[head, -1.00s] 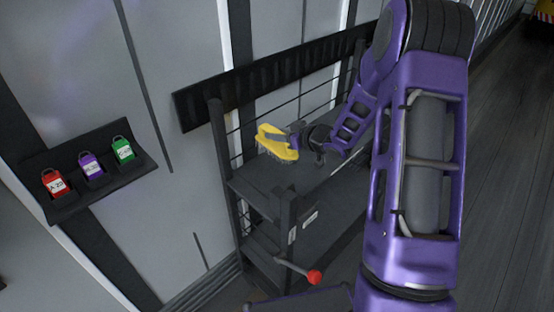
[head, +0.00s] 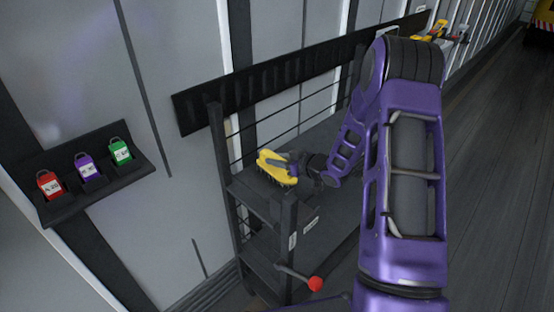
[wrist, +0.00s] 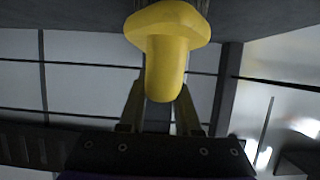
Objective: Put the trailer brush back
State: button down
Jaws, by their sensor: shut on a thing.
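The trailer brush (head: 273,166) has a yellow body with dark bristles underneath. My gripper (head: 290,170) is shut on it, just over the top shelf of the dark rack (head: 262,201), near its left end. The bristles appear close to the shelf surface; I cannot tell whether they touch it. In the wrist view the yellow brush (wrist: 168,50) shows between my two fingers (wrist: 160,108), its wide end at the top of the picture.
A black slatted rail (head: 270,88) runs along the wall behind the rack. A wall holder (head: 95,190) with red, purple and green tagged padlocks is at left. A red-knobbed lever (head: 315,283) sticks out at the rack's front. Several yellow items (head: 440,30) are at the far right end.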

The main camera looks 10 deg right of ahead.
jog(key=c, duration=0.6)
grip_release()
jog(key=shift+r, duration=0.1)
jog(key=shift+s+d+r+p, duration=0.1)
jog(key=shift+r+p, duration=0.1)
jog(key=shift+p, duration=0.1)
jog(key=p+v, duration=0.1)
jog(key=v, duration=1)
jog(key=shift+s, duration=0.35)
jog(key=shift+d, duration=0.15)
